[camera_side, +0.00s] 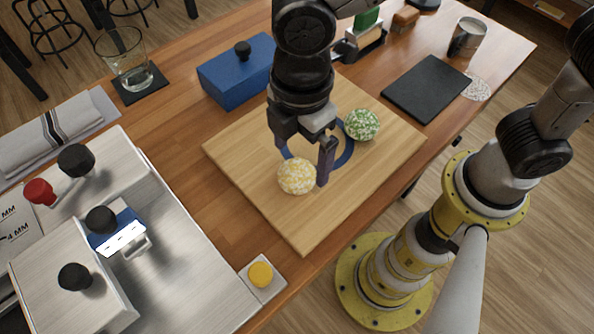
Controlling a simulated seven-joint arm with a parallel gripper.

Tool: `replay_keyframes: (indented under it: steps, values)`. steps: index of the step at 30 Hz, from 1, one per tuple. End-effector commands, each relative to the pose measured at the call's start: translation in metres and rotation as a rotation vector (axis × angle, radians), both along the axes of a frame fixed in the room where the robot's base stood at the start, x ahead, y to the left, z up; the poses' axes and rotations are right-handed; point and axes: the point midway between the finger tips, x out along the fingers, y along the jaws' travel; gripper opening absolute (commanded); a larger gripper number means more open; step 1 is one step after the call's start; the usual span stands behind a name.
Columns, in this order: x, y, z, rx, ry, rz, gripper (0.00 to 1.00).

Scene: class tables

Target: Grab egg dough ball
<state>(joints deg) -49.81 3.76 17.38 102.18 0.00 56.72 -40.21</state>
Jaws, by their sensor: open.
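A yellow-and-white speckled ball (297,176), which looks like the egg dough ball, rests on the wooden board (315,228). A green-and-white speckled ball (362,125) sits farther back and to the right on the same board. My gripper (303,166) is open and points down over the board, close to the yellow ball. One finger shows just right of the ball, and the other is up and to its left. I cannot tell whether either finger touches the ball. A blue ring (347,150) on the board is partly hidden behind my gripper.
A blue box with a black knob (232,75) stands behind the board. A black slate (425,88) and a metal cup (467,37) are at the back right. A glass (127,62) stands back left. A metal machine (165,240) and a yellow button (261,274) are at the front left.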

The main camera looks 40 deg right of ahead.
Motion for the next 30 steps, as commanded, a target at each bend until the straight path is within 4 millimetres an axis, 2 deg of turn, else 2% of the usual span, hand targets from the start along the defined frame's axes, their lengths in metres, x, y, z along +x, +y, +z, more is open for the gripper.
replay_keyframes:
  steps: [12,21,30]
  values:
    - [0.005,0.002,-0.048,-0.002,0.001,-0.001,1.0]
    - [0.005,0.002,-0.052,0.0,-0.001,-0.001,1.0]
    - [0.005,0.002,-0.052,0.0,-0.001,-0.001,0.46]
